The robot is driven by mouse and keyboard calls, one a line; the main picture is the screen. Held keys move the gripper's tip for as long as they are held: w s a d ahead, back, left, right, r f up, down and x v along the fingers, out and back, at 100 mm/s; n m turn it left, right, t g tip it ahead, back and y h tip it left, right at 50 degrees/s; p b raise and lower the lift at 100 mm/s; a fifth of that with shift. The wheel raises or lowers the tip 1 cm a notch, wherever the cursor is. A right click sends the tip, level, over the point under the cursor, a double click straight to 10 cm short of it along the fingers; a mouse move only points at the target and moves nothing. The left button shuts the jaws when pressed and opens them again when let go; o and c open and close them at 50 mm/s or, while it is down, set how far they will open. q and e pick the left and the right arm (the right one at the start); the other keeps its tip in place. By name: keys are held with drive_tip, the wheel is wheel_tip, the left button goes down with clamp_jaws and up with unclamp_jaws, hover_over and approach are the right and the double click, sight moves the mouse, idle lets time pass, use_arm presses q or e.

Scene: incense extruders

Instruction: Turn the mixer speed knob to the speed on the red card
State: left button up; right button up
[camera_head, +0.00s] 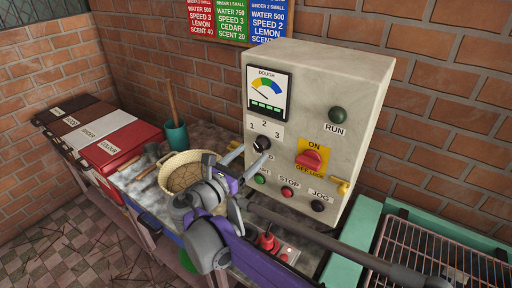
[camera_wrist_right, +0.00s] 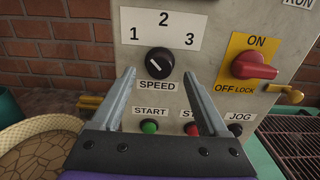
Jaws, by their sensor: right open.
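The speed knob (camera_head: 262,143) is black and round, on the front of the pale control box (camera_head: 335,85), below the numbers 1, 2 and 3. In the right wrist view the knob (camera_wrist_right: 160,61) has a white mark that seems to point up-left, toward 1. The red card (camera_head: 201,18) on the back wall reads SPEED 3. My right gripper (camera_head: 246,158) is open and empty in front of the panel. In the right wrist view its fingertips (camera_wrist_right: 160,74) lie left and right of the knob; contact is not visible. My left gripper is not in view.
A red ON/OFF switch (camera_wrist_right: 255,66) with a yellow plate sits right of the knob. Start (camera_wrist_right: 149,127), stop and jog buttons lie below. A woven basket (camera_head: 165,176) and a teal cup (camera_head: 176,136) stand left; a wire rack (camera_head: 445,258) lies right.

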sight(258, 147)
drive_tip(key=shift+x, duration=1.85)
clamp_jaws()
